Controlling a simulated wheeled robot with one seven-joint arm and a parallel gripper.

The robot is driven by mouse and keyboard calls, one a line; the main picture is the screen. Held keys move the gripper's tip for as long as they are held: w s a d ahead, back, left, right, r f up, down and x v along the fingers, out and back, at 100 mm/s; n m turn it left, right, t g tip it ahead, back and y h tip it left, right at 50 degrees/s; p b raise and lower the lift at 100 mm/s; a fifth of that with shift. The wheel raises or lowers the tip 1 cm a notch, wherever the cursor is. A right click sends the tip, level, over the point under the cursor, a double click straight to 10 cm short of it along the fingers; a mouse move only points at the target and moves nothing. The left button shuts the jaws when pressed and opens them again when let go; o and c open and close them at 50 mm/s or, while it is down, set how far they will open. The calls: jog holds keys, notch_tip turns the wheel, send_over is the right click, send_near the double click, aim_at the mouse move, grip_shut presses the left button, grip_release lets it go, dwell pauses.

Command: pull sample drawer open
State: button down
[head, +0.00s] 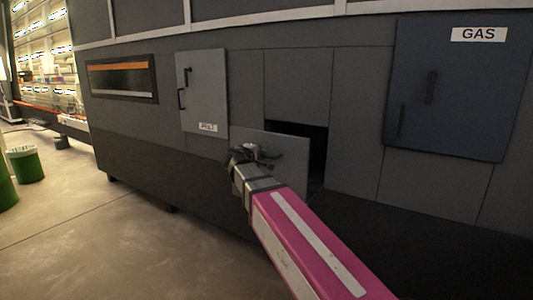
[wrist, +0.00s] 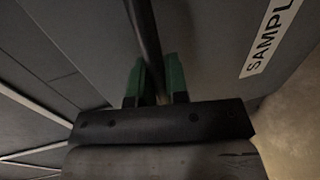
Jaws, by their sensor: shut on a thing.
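The sample drawer's grey front (head: 288,152) stands out from the washer's wall in the head view, with a dark gap behind its right side. In the wrist view the drawer front (wrist: 215,40) carries a white label (wrist: 268,40) reading "SAMPL", cut off by the frame edge. My gripper (head: 243,155) is at the left part of the drawer front. In the wrist view its green fingers (wrist: 158,82) are shut around the dark bar handle (wrist: 144,35). The handle is hard to make out in the head view, where my gripper covers that area.
A closed grey panel door (head: 203,95) with dark handles is left of the drawer. A blue "GAS" door (head: 455,95) is at the right. A slotted window (head: 122,78) is further left. The floor (head: 130,220) in front is clear; a green bin (head: 26,165) stands far left.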

jog(key=shift+s+a, duration=0.25)
jog(key=c, duration=1.1)
grip_release()
jog(key=shift+c, duration=0.2)
jog(key=v, duration=1)
jog(key=shift+s+a, duration=0.2)
jog(key=shift+s, duration=0.15)
